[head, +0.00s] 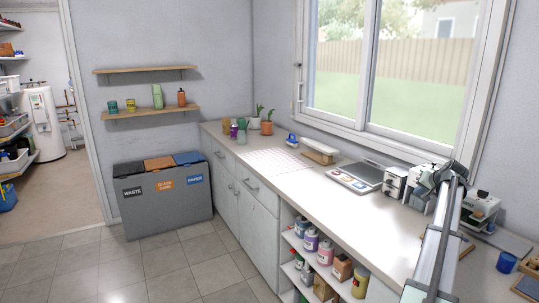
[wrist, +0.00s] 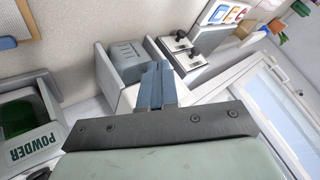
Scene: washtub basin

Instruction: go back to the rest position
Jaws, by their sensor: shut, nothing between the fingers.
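My gripper (wrist: 160,82) is at the middle of the wrist view. Its two grey-blue fingers are together, with nothing between them. They point toward the worktop, over the area of a white box with a grey top (wrist: 128,62). I cannot tell the height of the fingertips above the worktop. In the head view my arm rises at the right over the counter, and the fingertips are not clear there.
Near my gripper are a white unit with black knobs (wrist: 186,45) and a POWDER box (wrist: 30,145). The counter (head: 325,187) also holds a tray with coloured cards (head: 357,178), plants and a blue cup (head: 506,262). The window (head: 395,70) is behind. The counter's middle front is clear.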

